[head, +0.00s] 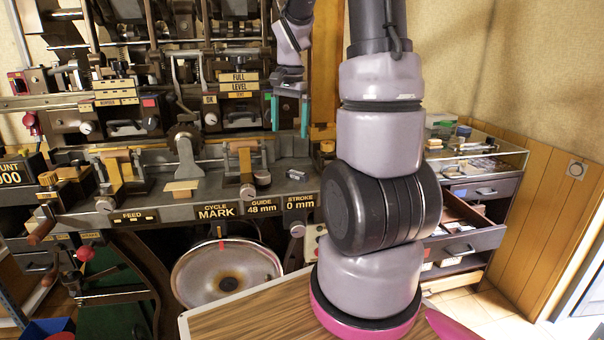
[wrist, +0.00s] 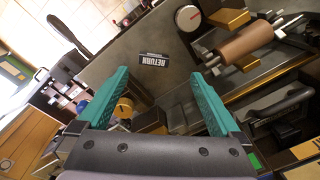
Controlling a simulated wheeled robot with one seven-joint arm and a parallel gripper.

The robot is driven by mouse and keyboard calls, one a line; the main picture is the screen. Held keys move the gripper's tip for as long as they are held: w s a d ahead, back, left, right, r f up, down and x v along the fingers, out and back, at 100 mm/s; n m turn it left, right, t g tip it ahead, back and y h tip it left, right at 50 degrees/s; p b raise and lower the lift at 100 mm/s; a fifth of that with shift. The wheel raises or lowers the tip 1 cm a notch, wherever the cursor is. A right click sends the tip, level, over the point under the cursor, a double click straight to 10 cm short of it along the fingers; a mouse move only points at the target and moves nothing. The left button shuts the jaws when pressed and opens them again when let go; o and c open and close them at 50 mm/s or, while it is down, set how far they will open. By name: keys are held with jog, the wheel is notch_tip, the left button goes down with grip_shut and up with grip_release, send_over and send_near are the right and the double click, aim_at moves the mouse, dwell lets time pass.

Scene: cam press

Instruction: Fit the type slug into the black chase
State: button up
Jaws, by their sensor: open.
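My gripper (head: 289,122) hangs open above the press bed in the head view, its teal fingers pointing down and apart. In the wrist view the two teal fingers of my gripper (wrist: 160,82) are spread wide, with nothing held between their tips. I cannot pick out the black chase with certainty in either view. Part of the bed is hidden behind my arm in the head view.
The press front carries a CYCLE MARK plate (head: 217,211) and a GUIDE plate (head: 262,207). A roller (wrist: 246,46) and a RETURN plate (wrist: 187,19) show in the wrist view. Open drawers (head: 465,222) stand at right. A round metal pan (head: 205,285) sits below the bed.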

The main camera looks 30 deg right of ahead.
notch_tip(320, 180, down, 4)
jog(key=w+d+m, duration=0.1)
jog(key=w+d, duration=0.1)
jog(key=d, duration=0.1)
send_over(297, 172)
jog(key=shift+g, duration=0.4)
notch_tip(297, 172, down, 5)
jog(key=shift+a+r, duration=0.1)
jog(key=shift+a, duration=0.05)
jog(key=shift+f, duration=2.9)
jog(key=shift+r, duration=0.1)
grip_shut()
